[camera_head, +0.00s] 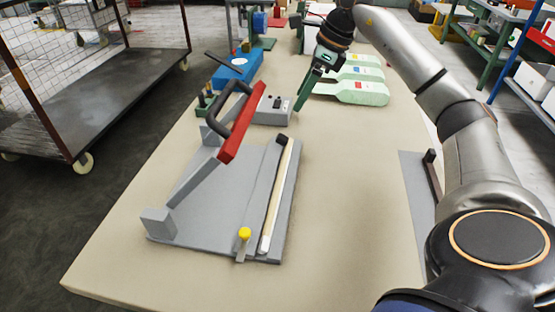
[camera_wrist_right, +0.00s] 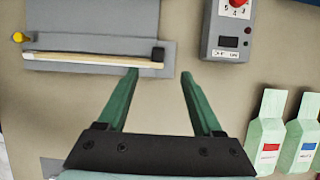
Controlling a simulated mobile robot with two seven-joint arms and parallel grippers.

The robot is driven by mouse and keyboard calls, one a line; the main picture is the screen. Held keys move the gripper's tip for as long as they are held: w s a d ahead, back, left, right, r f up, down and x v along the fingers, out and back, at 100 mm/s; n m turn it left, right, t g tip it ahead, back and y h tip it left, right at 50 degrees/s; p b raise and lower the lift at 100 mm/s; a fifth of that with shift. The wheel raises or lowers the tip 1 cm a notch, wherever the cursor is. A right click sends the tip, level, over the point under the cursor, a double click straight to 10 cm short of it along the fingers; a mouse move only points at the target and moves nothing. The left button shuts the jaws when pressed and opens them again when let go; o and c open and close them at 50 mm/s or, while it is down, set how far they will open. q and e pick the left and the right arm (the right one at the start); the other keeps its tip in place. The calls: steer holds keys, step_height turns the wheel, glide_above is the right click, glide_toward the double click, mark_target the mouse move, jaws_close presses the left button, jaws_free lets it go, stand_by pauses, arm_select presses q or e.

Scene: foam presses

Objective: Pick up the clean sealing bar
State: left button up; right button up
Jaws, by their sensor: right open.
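A long pale sealing bar (camera_head: 275,200) lies along the right side of a grey foam press (camera_head: 215,205), with a dark block at its far end and a yellow knob (camera_head: 244,234) near its near end. The bar also shows at the upper left of the right wrist view (camera_wrist_right: 85,61). I cannot tell how clean it is. My right gripper (camera_head: 303,98) has green fingers, is open and empty, and hangs above the table beyond the bar's far end. In the wrist view its fingertips (camera_wrist_right: 159,74) appear near the dark block. My left gripper is not in view.
The press's red lever arm (camera_head: 241,122) with black handle stands raised. A grey control box (camera_head: 272,110) sits behind the press. Pale green bottle-shaped items (camera_head: 358,92) lie at the back right. A grey plate (camera_head: 413,190) with a dark bar is partly behind my right arm. The central right tabletop is clear.

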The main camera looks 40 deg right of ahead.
glide_above(282, 136)
steer(key=s+d, duration=0.1)
steer(key=s, duration=0.1)
steer(key=f, duration=0.6)
steer(key=shift+w+d+f+b, duration=0.2)
steer(key=shift+f+b, duration=0.1)
steer(key=shift+b, duration=0.1)
steer(key=x, duration=0.4)
steer(key=shift+s+f, duration=0.15)
steer(key=shift+s, duration=0.15)
steer(key=shift+w+a+f, duration=0.1)
steer(key=shift+w+f, duration=0.15)
steer(key=shift+f, duration=0.3)
steer(key=shift+c, duration=0.4)
jaws_close()
